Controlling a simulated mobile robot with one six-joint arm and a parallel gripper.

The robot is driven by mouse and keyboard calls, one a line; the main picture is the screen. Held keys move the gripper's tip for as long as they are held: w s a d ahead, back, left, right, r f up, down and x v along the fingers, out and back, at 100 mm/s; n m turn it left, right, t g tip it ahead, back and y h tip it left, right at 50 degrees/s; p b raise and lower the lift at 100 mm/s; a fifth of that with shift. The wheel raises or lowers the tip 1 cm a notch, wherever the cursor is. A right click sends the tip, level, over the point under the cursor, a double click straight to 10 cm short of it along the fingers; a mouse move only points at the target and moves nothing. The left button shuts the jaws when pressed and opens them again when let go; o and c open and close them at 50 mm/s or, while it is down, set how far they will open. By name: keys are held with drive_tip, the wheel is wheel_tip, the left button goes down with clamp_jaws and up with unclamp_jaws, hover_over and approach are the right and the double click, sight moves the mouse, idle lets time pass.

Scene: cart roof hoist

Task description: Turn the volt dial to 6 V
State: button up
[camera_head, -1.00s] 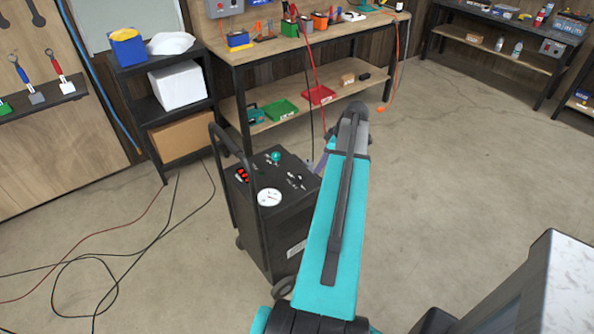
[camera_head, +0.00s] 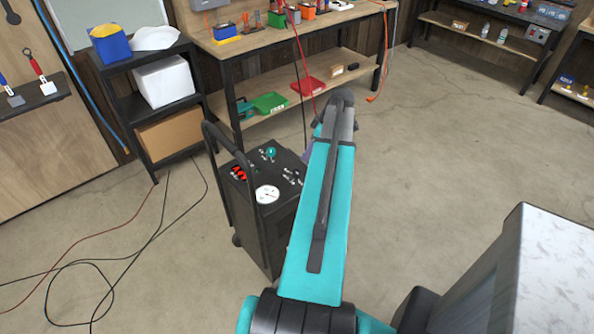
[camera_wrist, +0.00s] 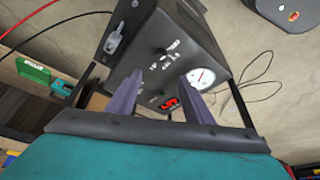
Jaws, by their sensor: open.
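The dark charger cart (camera_head: 270,215) stands upright left of my arm in the head view. Its top panel carries a teal knob, red parts, a white round gauge (camera_head: 267,194) and small dark knobs with white markings. In the wrist view the panel (camera_wrist: 180,75) is ahead of my gripper (camera_wrist: 160,98), whose two purple fingers are apart and empty. A dark knob (camera_wrist: 160,54) with white markings beyond the fingertips may be the volt dial; its setting is too small to read. The gauge (camera_wrist: 201,78) is near the right finger. My arm hides most of the gripper in the head view.
The cart's tall handle (camera_head: 232,155) rises on its left side. A workbench (camera_head: 270,35) with red and green trays stands behind, and a dark shelf (camera_head: 150,105) at the left. Cables (camera_head: 95,265) lie on the left floor. Open floor is at the right.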

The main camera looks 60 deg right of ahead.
sight(296, 172)
drive_tip(key=shift+p+x, duration=1.95)
drive_tip(key=shift+x, duration=4.8)
drive_tip(key=shift+s+d, duration=0.1)
drive_tip(key=c, duration=1)
drive_tip(key=shift+s+a, duration=0.1)
drive_tip(key=shift+a, duration=0.25)
drive_tip(key=shift+c, duration=0.2)
drive_tip(key=shift+d, duration=0.2)
